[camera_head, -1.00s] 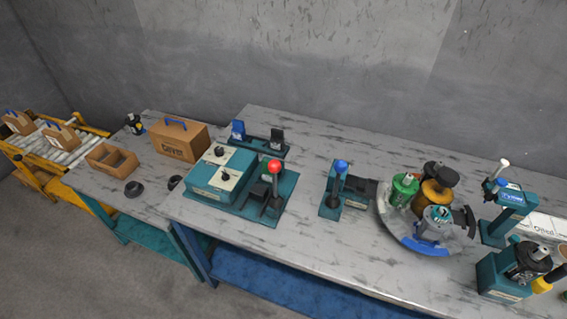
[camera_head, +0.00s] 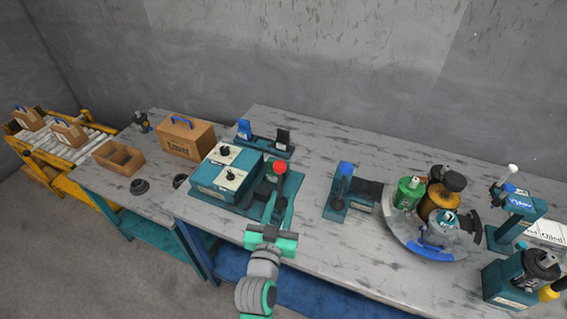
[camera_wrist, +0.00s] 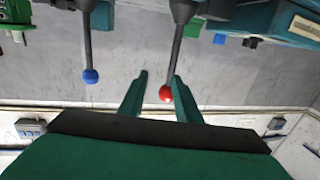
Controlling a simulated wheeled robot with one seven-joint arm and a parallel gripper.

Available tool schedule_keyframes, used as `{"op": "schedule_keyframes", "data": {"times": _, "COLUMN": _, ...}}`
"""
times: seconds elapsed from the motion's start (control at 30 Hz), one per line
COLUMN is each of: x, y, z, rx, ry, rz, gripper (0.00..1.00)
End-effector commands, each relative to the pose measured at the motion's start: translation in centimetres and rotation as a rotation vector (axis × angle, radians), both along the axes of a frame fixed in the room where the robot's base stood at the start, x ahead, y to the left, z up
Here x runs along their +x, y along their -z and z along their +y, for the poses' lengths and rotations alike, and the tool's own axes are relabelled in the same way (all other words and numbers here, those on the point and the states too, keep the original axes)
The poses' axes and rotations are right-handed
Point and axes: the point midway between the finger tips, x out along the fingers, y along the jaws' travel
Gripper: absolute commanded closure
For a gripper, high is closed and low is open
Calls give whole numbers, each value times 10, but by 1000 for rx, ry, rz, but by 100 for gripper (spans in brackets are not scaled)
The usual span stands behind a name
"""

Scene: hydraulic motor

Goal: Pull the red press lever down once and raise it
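The red-knobbed press lever (camera_head: 280,168) stands upright on the teal press base at the middle table's front side. In the wrist view, which looks upside down, its red knob (camera_wrist: 166,93) shows between my two teal fingers, closer to the right one. My gripper (camera_wrist: 161,75) is open and empty, with a clear gap between the fingertips. In the head view it sits just in front of the lever, over the table's front edge. I cannot tell whether a finger touches the lever.
A blue-knobbed lever (camera_head: 345,169) stands to the right; its knob also shows in the wrist view (camera_wrist: 91,76). A teal control box (camera_head: 226,173) is left of the red lever. A round fixture (camera_head: 404,238) with motor parts is farther right. The table between is bare.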

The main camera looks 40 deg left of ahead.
Motion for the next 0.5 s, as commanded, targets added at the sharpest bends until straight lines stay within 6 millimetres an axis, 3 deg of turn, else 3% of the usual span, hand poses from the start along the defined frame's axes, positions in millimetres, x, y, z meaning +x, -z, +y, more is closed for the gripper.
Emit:
{"op": "schedule_keyframes", "data": {"times": 0.2, "x": 8, "y": -24, "z": 25, "rx": 12, "ry": -10, "rz": -19, "gripper": 70}}
{"op": "schedule_keyframes", "data": {"times": 0.5, "x": 34, "y": -27, "z": 39, "rx": 12, "ry": -10, "rz": -22, "gripper": 70}}
